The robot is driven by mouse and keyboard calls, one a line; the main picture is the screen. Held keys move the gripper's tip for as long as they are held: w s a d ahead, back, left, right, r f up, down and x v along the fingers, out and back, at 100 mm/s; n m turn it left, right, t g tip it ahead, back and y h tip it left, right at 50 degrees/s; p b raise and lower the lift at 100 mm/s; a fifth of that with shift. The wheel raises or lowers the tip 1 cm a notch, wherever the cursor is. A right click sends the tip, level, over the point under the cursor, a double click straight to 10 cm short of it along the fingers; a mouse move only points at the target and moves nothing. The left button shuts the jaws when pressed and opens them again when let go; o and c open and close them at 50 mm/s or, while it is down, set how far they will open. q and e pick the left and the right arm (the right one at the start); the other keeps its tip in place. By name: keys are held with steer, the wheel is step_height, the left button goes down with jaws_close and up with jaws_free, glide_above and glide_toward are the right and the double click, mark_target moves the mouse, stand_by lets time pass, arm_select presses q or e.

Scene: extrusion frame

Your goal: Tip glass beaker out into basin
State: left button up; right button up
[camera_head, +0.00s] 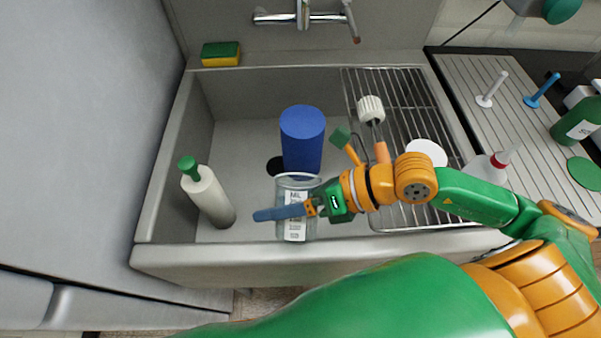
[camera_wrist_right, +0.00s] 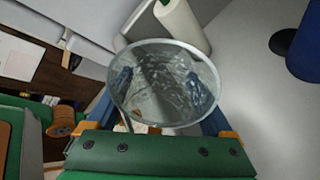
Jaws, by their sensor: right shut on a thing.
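The clear glass beaker (camera_head: 283,228) with a white label is in the middle of the head view. It appears upright, over the front part of the sink basin (camera_head: 255,135), its lower end near the front rim. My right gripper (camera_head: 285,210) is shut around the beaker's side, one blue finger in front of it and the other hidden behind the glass. In the right wrist view the beaker's round mouth (camera_wrist_right: 165,82) shows between the two blue fingers. I cannot tell what, if anything, is inside. My left gripper is not in view.
A blue cylinder (camera_head: 302,140) stands behind the beaker, next to the dark drain. A white green-capped bottle (camera_head: 208,195) leans at the basin's left. A wire rack (camera_head: 408,95) with brushes covers the right side. The faucet (camera_head: 303,17) is at the back. The left-middle basin floor is clear.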

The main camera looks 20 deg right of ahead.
mark_target(281, 228)
steer(key=p, duration=0.2)
steer(key=r+n+t+p, duration=0.1)
steer(key=p, duration=0.1)
steer(key=s+r+p, duration=0.1)
steer(key=p, duration=0.1)
steer(key=shift+s+a+r+t+h, duration=0.1)
steer(key=shift+a+r+t+h, duration=0.15)
steer(key=shift+a+t+h, duration=0.05)
steer(key=shift+s+a+f+n+t, duration=0.2)
steer(key=shift+s+f+n+t, duration=0.4)
steer(key=shift+f+n, duration=0.25)
steer(key=shift+s+a+r+n+t+p, duration=0.1)
steer(key=shift+s+r+n+t+p, duration=0.15)
steer(key=shift+r+t+p, duration=0.3)
steer(key=shift+s+a+f+n+t+h+b, duration=0.15)
steer(key=shift+s+f+n+t+h+b, duration=0.2)
steer(key=shift+f+n, duration=0.2)
steer(key=shift+s+n, duration=0.1)
steer(key=shift+n, duration=0.25)
steer(key=shift+t, duration=0.3)
